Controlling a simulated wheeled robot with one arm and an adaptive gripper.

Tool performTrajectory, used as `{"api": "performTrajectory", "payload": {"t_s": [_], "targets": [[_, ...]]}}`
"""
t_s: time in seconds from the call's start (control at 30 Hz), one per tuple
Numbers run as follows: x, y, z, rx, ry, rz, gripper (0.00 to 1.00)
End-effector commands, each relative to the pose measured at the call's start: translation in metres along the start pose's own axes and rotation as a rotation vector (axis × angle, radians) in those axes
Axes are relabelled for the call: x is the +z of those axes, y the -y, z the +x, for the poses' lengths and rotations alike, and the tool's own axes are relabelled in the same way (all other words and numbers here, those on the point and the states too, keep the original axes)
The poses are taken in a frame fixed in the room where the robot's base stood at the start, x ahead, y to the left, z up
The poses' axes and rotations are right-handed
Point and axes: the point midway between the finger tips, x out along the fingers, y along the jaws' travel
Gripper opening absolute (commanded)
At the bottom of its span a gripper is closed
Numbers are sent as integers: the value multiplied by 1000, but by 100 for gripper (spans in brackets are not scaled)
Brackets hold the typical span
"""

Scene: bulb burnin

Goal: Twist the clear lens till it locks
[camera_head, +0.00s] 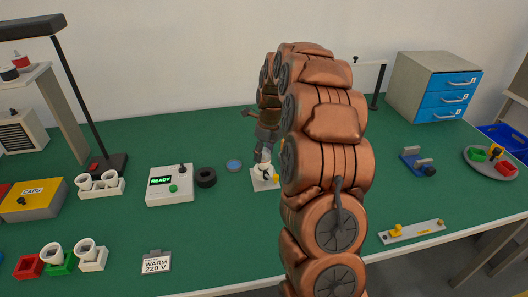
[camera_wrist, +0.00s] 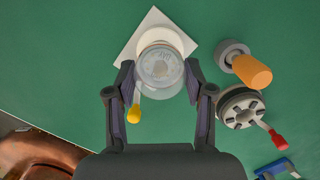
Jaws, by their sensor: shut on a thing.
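The clear lens (camera_wrist: 160,72) is a round, see-through cap with faint marks on its top. It sits over a white round base on a square white plate (camera_wrist: 138,30). My gripper (camera_wrist: 160,84) is shut on the lens, with a dark finger at its left and right sides. In the head view my gripper (camera_head: 262,152) reaches down to the white plate (camera_head: 262,184), and my arm hides part of it. A yellow-tipped lever (camera_wrist: 134,112) sticks out beside the lens, near the left finger. Whether the lens is locked cannot be told.
An orange-handled part (camera_wrist: 250,70) and a round dark part with a red-tipped lever (camera_wrist: 242,108) stand right of my gripper. A white box (camera_head: 170,185) reading READY, a black ring (camera_head: 206,177) and a blue disc (camera_head: 234,166) lie left of the plate.

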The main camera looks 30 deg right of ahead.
Motion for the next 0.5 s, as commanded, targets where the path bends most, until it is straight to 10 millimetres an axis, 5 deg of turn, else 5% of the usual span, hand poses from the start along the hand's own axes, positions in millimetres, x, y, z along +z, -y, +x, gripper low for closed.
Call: {"api": "performTrajectory", "payload": {"t_s": [0.17, 0.5], "targets": [[0, 0, 0, 0, 0, 0, 21], [0, 0, 0, -4, 0, 28, 20]]}}
